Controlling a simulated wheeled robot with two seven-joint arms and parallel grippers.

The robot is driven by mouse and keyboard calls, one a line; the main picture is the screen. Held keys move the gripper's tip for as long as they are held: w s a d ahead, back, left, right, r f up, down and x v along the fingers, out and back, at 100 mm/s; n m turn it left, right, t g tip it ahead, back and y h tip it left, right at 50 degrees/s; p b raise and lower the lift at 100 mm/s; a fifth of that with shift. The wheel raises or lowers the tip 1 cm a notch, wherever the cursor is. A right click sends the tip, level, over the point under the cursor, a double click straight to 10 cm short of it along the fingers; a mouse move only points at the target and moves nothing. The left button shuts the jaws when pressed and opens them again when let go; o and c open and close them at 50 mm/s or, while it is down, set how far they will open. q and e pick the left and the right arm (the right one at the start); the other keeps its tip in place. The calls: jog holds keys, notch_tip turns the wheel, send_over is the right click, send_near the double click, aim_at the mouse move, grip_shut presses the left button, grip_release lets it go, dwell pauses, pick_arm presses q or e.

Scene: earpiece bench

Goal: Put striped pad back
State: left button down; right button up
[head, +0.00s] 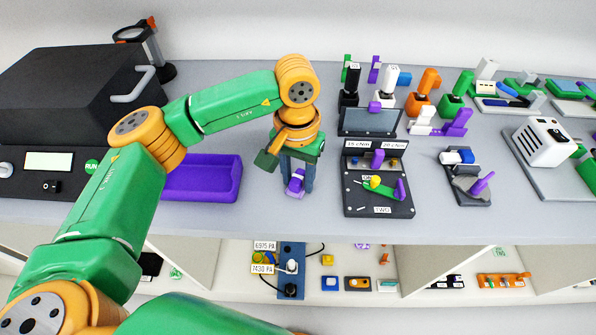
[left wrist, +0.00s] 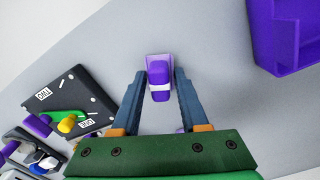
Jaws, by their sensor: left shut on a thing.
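A small purple piece with a white stripe (head: 295,183), which looks like the striped pad, is between the fingers of my left gripper (head: 297,188). In the left wrist view the purple piece (left wrist: 158,72) shows a white band across it and a paler lilac part behind. The left gripper (left wrist: 160,78) is shut on it and points down over the grey bench. I cannot tell whether the piece touches the bench. My right gripper is not in view.
A purple tray (head: 205,190) lies left of the gripper. A dark labelled board (head: 379,209) with green and yellow parts stands to the right. A black machine (head: 75,95) fills the back left. Several coloured tools stand at the back right. The bench's front edge is close.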

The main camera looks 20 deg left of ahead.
aim_at(299, 176)
pick_arm(q)
jog(key=shift+f+b, duration=0.2)
jog(key=shift+b, duration=0.1)
jog(key=shift+c, duration=2.1)
grip_release()
jog(key=shift+r, duration=0.1)
jog(key=shift+r+p, duration=0.3)
jog(key=shift+p, duration=0.1)
notch_tip(299, 176, up, 6)
jog(key=shift+f+b, duration=0.1)
jog(key=shift+b, duration=0.6)
notch_tip(299, 176, up, 6)
jog(key=shift+f+p, duration=0.1)
jog(key=shift+p, duration=0.4)
